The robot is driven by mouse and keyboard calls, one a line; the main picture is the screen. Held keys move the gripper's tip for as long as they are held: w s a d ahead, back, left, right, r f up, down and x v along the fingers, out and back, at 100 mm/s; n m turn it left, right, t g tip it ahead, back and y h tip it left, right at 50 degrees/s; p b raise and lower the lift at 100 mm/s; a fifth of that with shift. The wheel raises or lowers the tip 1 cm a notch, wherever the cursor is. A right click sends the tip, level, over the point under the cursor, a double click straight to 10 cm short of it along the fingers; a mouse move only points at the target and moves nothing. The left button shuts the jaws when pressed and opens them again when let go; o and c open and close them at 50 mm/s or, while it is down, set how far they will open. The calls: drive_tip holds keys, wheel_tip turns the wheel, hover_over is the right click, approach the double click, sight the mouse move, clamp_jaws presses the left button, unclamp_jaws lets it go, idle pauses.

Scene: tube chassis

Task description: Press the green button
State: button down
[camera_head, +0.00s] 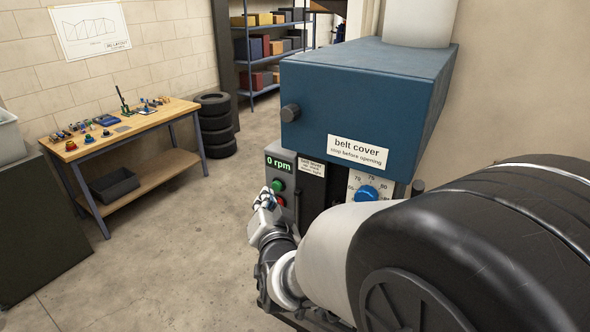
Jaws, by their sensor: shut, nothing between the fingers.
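The green button is largely in view. I cannot tell whether the fingertips touch the panel or how far in front of it they are.
The blue belt cover (365,95) juts out above the panel. A blue dial (368,193) is to the right. A workbench (125,130) with small parts and stacked tires (216,125) stand at the left and back. The floor between is clear.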

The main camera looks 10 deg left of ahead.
drive_tip(key=shift+w+d, duration=0.1)
drive_tip(key=shift+w, duration=0.05)
idle(0.7)
drive_tip(key=shift+w+d+b, duration=0.1)
drive_tip(key=shift+w+b, duration=0.15)
drive_tip(key=shift+b, duration=0.3)
drive_tip(key=shift+w+d+b, duration=0.15)
drive_tip(key=shift+w+b, duration=0.2)
drive_tip(key=shift+w, duration=0.1)
idle(0.4)
drive_tip(key=shift+s, duration=0.1)
drive_tip(key=shift+s+a+b, duration=0.3)
drive_tip(key=shift+s, duration=0.45)
drive_tip(key=s, duration=0.1)
drive_tip(key=s+a, duration=0.1)
drive_tip(key=s, duration=0.1)
drive_tip(key=s+a, duration=0.1)
drive_tip(key=shift+s+b, duration=0.3)
idle(0.6)
